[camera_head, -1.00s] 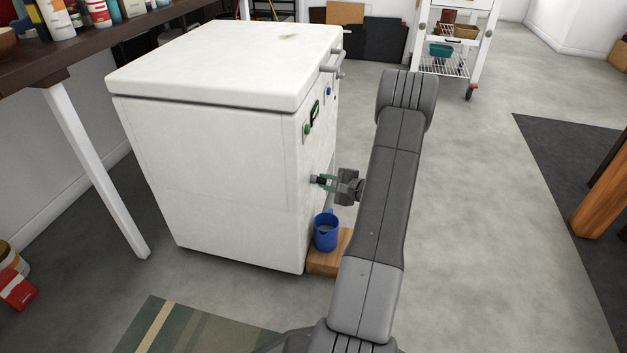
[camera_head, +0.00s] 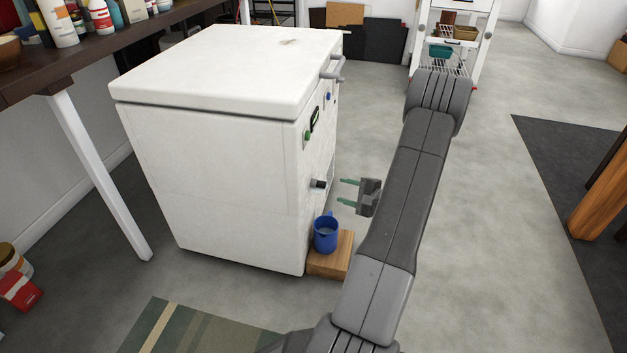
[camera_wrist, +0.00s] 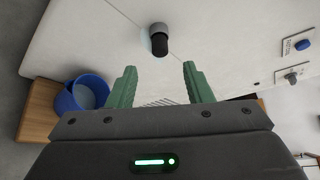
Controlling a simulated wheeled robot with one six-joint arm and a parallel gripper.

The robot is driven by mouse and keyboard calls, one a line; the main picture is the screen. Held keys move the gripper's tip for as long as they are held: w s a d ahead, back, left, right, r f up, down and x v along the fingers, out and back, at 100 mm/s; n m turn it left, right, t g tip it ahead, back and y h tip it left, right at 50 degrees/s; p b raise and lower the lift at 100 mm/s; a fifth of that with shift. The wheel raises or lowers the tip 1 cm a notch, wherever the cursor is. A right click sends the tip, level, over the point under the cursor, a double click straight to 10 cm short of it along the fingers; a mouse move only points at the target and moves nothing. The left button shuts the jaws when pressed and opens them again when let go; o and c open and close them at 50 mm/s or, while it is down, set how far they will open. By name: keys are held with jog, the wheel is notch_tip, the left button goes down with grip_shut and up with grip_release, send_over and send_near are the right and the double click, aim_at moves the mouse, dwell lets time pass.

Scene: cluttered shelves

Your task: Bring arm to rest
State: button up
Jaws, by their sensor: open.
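My gripper (camera_head: 347,193) is open and empty, with green fingers pointing left toward the white chest-like appliance (camera_head: 215,185). It stands clear of a small grey and black knob or spout (camera_head: 318,184) on the appliance's side. In the wrist view the open fingers of my gripper (camera_wrist: 158,88) show with that knob (camera_wrist: 159,40) beyond them, between and past the tips. A blue jug (camera_head: 326,233) stands upright on a wooden block (camera_head: 330,262) below the spout. The jug also shows at the left in the wrist view (camera_wrist: 82,97).
A dark shelf table (camera_head: 90,50) with bottles stands at the left. A white wire-shelf trolley (camera_head: 448,62) is at the back, behind my arm. A dark mat (camera_head: 560,160) lies at the right. The grey floor (camera_head: 490,250) to the right of my arm is clear.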

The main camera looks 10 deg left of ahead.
aim_at(325, 186)
jog(key=p+v, duration=0.1)
jog(key=v, duration=0.4)
jog(key=shift+s+d, duration=0.15)
jog(key=shift+d, duration=0.05)
jog(key=b+x, duration=0.4)
jog(key=x, duration=0.9)
jog(key=shift+a+f, duration=0.1)
jog(key=shift+a, duration=0.25)
jog(key=shift+w, duration=0.25)
jog(key=shift+d, duration=0.15)
